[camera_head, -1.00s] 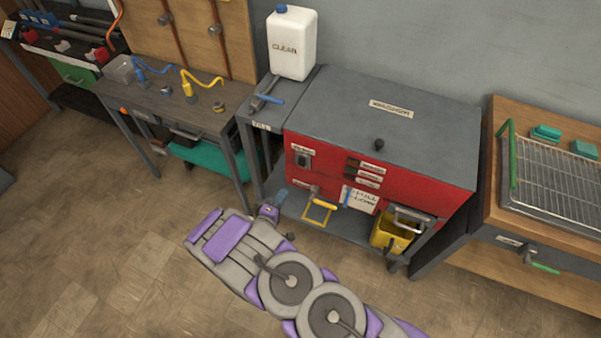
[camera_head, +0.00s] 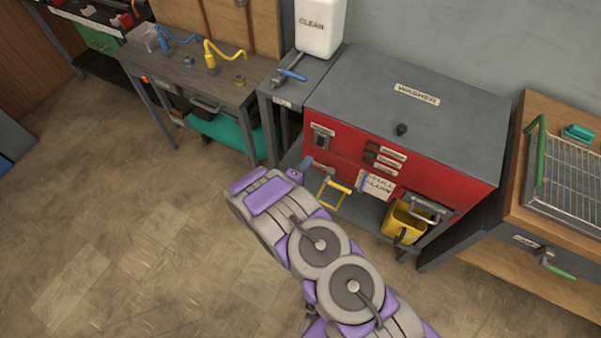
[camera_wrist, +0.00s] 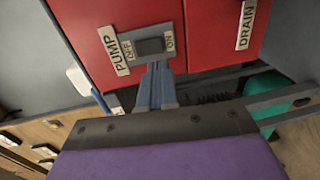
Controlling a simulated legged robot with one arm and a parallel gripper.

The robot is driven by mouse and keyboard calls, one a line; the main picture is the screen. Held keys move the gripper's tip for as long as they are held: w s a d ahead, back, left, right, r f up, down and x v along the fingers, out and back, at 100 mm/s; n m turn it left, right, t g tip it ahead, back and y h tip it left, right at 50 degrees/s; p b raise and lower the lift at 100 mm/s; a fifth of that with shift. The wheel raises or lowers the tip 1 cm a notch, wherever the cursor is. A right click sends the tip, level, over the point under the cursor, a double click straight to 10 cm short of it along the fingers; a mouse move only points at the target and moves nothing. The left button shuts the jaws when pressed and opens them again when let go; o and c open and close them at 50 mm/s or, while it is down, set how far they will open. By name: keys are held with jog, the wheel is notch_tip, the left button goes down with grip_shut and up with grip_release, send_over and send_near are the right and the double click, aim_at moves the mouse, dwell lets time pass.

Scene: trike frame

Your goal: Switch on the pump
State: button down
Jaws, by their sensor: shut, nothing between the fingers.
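The pump switch (camera_wrist: 150,45) is a dark rocker on a grey plate between labels OFF and ON, beside the PUMP label (camera_wrist: 114,50) on the red washer front. In the head view the pump switch (camera_head: 322,140) is at the panel's upper left. My gripper (camera_wrist: 155,72) is shut and empty, its fingertips beside the switch plate's near edge; I cannot tell whether they touch. In the head view my gripper (camera_head: 304,166) is just below and left of the switch. Which way the rocker is tipped is unclear.
The DRAIN label (camera_wrist: 246,25) is on the same red front. A yellow-handled valve (camera_head: 332,190) and a yellow bucket (camera_head: 402,222) are below the panel. The CLEAN jug (camera_head: 319,25) stands left of the washer lid (camera_head: 430,115). The floor at left is clear.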

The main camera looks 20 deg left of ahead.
aim_at(319, 146)
jog(key=w, duration=0.2)
jog(key=w+b, duration=0.1)
jog(key=w+f, duration=0.1)
jog(key=w, duration=0.1)
jog(key=shift+w+d, duration=0.1)
jog(key=shift+w, duration=0.2)
jog(key=shift+w+d+b, duration=0.15)
jog(key=shift+w+b, duration=0.2)
jog(key=shift+w, duration=0.25)
